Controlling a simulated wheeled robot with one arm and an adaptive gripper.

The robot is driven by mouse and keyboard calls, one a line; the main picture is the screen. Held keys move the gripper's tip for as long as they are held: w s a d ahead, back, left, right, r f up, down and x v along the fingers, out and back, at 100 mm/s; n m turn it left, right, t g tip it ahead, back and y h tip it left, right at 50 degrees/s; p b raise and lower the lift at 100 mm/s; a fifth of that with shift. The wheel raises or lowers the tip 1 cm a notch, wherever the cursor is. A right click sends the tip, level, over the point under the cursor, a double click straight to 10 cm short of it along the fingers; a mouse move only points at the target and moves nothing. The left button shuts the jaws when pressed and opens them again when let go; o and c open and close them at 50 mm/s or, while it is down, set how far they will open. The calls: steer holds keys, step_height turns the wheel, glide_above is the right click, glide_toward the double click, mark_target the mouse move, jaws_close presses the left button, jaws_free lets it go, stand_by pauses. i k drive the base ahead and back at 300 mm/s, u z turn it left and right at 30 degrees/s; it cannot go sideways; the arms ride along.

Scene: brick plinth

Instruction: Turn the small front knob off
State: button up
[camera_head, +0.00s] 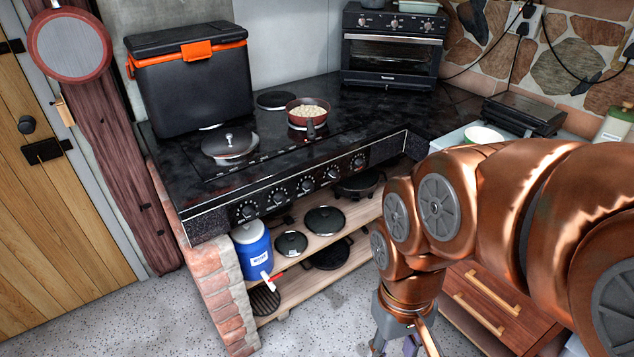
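The black cooktop (265,150) has a front panel (302,187) with a row of several round knobs. They run from the left knob (246,211) through the middle knob (307,185) to the right knob (358,161). Their markings are too small to read, so I cannot tell which is the small front knob or how each is turned. My gripper (398,343) points down at the bottom edge, right of and below the panel, apart from the knobs. Its fingertips are cut off by the frame.
A pan with pale food (307,108) and a lidded pan (229,142) stand on the cooktop. A black cooler (190,85) stands behind left. Shelves below hold a blue jug (251,248) and pan lids (324,220). Wooden drawers (487,300) stand right. Floor (330,310) is open in front.

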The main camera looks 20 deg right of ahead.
mark_target(333, 174)
steer(key=z, duration=0.05)
steer(key=k, duration=0.3)
steer(key=u, duration=0.5)
steer(key=i, duration=0.85)
steer(key=u, duration=0.25)
